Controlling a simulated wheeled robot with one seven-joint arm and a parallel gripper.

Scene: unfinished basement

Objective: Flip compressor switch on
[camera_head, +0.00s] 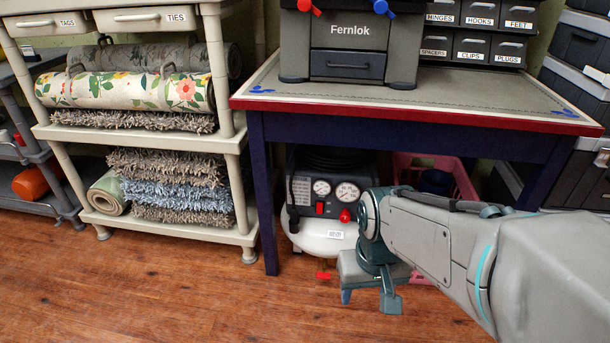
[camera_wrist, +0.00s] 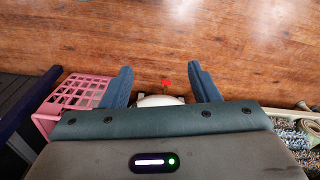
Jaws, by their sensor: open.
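The compressor (camera_head: 312,232) stands on the floor under the table, with a white tank and a dark control panel with two round gauges. A small red switch (camera_head: 320,208) sits on the panel below the left gauge. A red knob (camera_head: 345,215) is to its right. My gripper (camera_head: 368,300) is open and empty, pointing down, low in front of the compressor's right side and apart from the switch. In the wrist view, part of the white tank (camera_wrist: 160,101) and a red piece (camera_wrist: 166,84) show between the open fingers (camera_wrist: 160,76); the switch cannot be made out there.
The table (camera_head: 420,112) overhangs the compressor, its dark leg (camera_head: 262,195) close on the left. A pink crate (camera_head: 440,165) stands to the right, also in the wrist view (camera_wrist: 75,92). A shelf with rugs (camera_head: 170,190) is at left. The wood floor in front is clear.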

